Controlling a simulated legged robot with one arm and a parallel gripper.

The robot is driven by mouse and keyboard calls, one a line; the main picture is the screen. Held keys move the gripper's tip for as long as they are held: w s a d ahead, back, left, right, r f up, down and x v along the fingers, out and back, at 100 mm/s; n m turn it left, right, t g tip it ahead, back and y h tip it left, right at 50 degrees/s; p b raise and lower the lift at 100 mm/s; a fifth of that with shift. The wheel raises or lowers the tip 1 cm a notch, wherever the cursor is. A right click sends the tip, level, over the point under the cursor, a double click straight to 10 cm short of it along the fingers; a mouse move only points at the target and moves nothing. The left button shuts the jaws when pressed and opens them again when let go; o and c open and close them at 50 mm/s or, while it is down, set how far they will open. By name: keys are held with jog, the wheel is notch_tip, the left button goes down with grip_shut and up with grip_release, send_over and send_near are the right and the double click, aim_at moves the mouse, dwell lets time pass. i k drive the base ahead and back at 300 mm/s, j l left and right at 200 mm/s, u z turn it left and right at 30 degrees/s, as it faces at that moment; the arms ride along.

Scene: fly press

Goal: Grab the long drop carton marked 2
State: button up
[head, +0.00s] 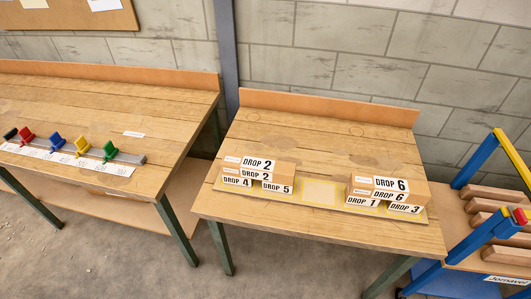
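The long drop carton marked 2 (257,168) is brown, with white DROP 2 labels on its top and front. It lies across two smaller cartons marked DROP 4 (238,181) and DROP 5 (278,188), on the left part of the right-hand wooden bench (310,235). Nothing stands on top of it. My gripper is not in view.
A like stack stands to its right: a DROP 6 carton (388,190) across DROP 1 (362,201) and DROP 3 (404,208). A yellow-outlined space (322,194) between the stacks is empty. A blue-framed rack (470,230) stands right; another bench (100,105) stands left.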

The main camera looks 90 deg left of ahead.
aim_at(238, 165)
jog(key=j+u, duration=0.15)
jog(key=u, duration=2.9)
jog(key=j, duration=0.1)
